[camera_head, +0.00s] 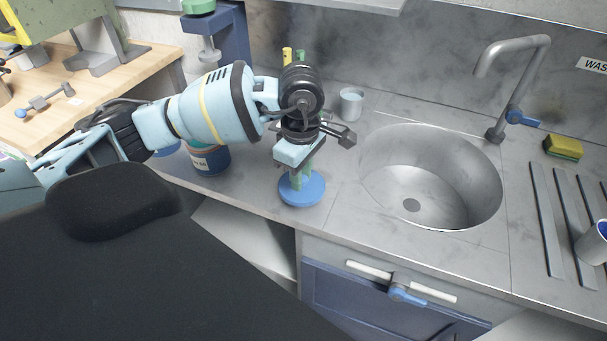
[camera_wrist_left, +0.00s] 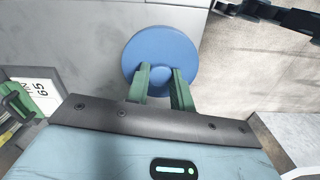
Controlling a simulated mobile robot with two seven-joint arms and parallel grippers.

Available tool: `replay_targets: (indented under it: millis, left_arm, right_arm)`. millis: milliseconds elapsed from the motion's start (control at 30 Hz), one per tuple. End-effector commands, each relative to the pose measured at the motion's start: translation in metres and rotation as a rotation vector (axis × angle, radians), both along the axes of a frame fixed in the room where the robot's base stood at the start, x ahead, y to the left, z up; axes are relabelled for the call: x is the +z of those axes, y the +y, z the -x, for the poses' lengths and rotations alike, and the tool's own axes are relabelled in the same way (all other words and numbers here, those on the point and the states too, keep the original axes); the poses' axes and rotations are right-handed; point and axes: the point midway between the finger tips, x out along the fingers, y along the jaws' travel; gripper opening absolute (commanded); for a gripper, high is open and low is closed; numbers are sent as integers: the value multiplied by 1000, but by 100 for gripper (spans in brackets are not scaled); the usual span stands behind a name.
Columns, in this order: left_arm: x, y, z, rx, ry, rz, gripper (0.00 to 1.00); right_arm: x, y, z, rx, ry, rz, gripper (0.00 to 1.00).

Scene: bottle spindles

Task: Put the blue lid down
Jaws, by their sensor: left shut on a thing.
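The blue lid (camera_head: 302,188) is a round disc at the front of the metal counter, left of the sink. My left gripper (camera_head: 298,176) reaches down to it from above, with green fingers. In the left wrist view the green fingers (camera_wrist_left: 161,88) are closed on the small knob at the middle of the blue lid (camera_wrist_left: 160,50). The lid looks level and close to the counter; I cannot tell whether it touches. My right gripper is not in view.
A blue container with a label (camera_head: 211,162) stands left of the lid, partly behind my arm. A metal cup (camera_head: 351,103) stands behind. The sink (camera_head: 430,180) is to the right, with a faucet (camera_head: 510,60). Counter around the lid's right side is clear.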

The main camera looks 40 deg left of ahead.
Motion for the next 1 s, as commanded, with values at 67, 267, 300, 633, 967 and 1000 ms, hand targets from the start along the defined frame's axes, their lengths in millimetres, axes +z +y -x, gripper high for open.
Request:
replay_targets:
  millis: [67, 267, 300, 633, 967, 1000]
  left_arm:
    - [-1, 5, -12, 3, 0, 1, 2]
    - [-3, 12, -27, 0, 0, 0, 2]
    - [-3, 13, -28, -1, 0, 0, 2]
    - [-20, 13, -27, -1, 3, 0, 2]
    - [-38, 13, -28, -1, 0, 0, 2]
    - [-38, 13, -27, -1, 0, 0, 2]
  right_arm:
    - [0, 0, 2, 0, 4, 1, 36]
    - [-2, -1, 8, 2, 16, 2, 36]
    - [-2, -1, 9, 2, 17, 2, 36]
    - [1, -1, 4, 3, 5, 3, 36]
    - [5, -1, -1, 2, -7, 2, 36]
    - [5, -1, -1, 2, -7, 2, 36]
